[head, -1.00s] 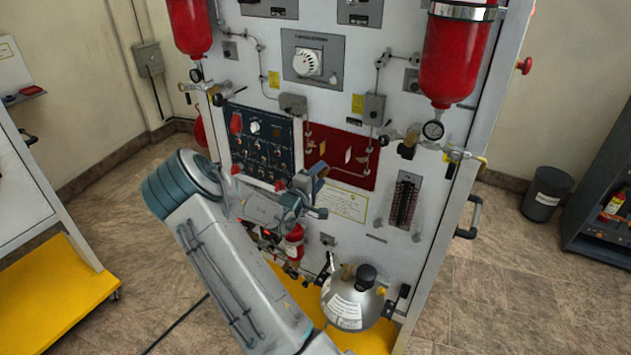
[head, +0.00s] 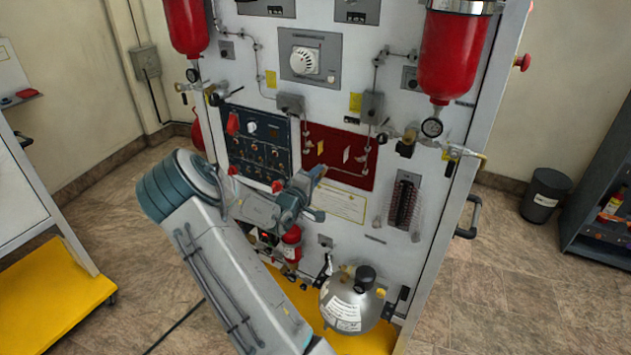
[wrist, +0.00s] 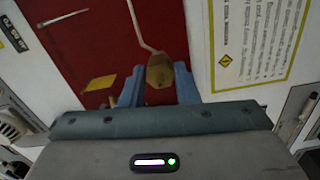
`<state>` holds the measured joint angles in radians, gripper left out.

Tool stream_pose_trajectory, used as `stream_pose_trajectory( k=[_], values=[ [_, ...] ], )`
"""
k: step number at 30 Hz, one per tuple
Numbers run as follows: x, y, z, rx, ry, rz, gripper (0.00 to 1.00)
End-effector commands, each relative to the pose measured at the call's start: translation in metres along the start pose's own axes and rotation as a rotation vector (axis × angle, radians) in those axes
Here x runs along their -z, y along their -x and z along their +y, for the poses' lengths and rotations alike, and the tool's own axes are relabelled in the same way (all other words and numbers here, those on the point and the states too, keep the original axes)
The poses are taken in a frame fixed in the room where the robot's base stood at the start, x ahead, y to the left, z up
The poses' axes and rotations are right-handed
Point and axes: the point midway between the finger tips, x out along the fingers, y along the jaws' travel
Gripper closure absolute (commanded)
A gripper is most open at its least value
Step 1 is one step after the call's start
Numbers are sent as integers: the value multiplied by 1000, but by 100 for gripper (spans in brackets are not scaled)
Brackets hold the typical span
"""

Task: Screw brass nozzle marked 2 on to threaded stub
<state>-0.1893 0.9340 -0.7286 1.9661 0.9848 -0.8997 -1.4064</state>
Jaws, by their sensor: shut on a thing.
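My gripper (head: 318,172) is in front of the lower part of the red panel (head: 362,172). In the wrist view my two blue fingers (wrist: 159,88) are shut on a brass nozzle (wrist: 160,70), one on each side of it. Its number cannot be read. A thin pale pipe on the red panel runs down to just above the nozzle in the wrist view. The threaded stub cannot be made out, and whether the nozzle touches it is hidden.
A yellow tag (wrist: 100,83) is on the red panel left of my fingers. A printed notice (wrist: 262,40) is to the right. A dark switch panel (head: 258,150), a red extinguisher (head: 291,245) and a silver tank (head: 347,305) are near my arm.

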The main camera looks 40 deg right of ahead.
Motion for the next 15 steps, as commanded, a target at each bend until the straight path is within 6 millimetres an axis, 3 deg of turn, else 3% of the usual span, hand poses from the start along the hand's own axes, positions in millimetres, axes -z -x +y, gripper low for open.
stream_pose_trajectory(
  k=[6,15],
  values=[
    [-1,0,-3,0,-153,-1,95],
    [-1,0,-1,1,-167,-1,95]
  ],
)
